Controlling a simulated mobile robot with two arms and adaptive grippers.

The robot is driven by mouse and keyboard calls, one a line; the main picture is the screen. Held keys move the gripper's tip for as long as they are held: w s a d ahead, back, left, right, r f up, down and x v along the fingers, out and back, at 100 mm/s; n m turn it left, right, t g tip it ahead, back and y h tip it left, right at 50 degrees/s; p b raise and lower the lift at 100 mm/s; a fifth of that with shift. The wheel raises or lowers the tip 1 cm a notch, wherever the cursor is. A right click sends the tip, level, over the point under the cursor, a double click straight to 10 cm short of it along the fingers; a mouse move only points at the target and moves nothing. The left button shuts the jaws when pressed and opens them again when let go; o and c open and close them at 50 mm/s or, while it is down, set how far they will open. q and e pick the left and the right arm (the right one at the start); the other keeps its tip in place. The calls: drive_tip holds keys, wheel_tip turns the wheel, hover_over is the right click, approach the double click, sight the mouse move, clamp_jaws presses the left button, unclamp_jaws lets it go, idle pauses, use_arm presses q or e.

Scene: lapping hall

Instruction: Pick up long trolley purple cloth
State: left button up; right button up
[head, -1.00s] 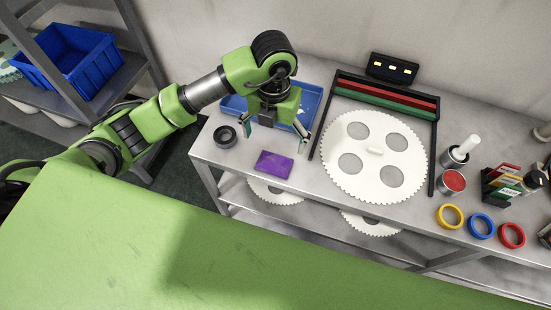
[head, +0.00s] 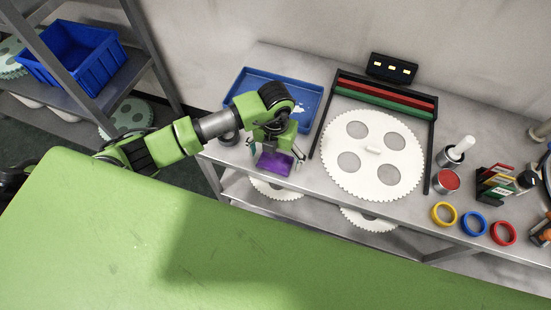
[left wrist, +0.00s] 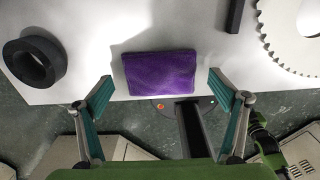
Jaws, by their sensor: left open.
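The purple cloth (head: 275,163) is a flat folded rectangle on the grey metal table, near its front edge. In the left wrist view the cloth (left wrist: 160,73) lies ahead of my fingertips and between their lines, with its near edge close to the table edge. My left gripper (head: 275,160) is open and empty, with one finger to each side of the cloth in the head view. It also shows in the left wrist view (left wrist: 163,92), its teal fingers wide apart. I cannot tell how high above the cloth it is. My right gripper is not in view.
A black ring (left wrist: 35,61) lies left of the cloth. A blue tray (head: 312,101) is behind my gripper. A large white toothed disc (head: 375,180) and a black rack stand to the right. Yellow (head: 444,214), blue and red rings lie further right. A blue crate (head: 77,58) sits on a shelf.

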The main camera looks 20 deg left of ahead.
use_arm(q)
drive_tip(key=c, duration=1.2)
drive_tip(key=shift+r+b, duration=0.45)
drive_tip(key=shift+r, duration=0.1)
drive_tip(key=s+d+r+b, duration=0.1)
drive_tip(key=s+r, duration=0.3)
drive_tip(key=s+d+r+b, duration=0.1)
drive_tip(key=s+d+r, duration=0.1)
drive_tip(key=s+r, duration=0.2)
drive_tip(key=s+d+r+b, duration=0.1)
drive_tip(key=s+d+r, duration=0.1)
drive_tip(key=s+r, duration=0.2)
drive_tip(key=shift+s+d, duration=0.2)
drive_tip(key=shift+s, duration=0.3)
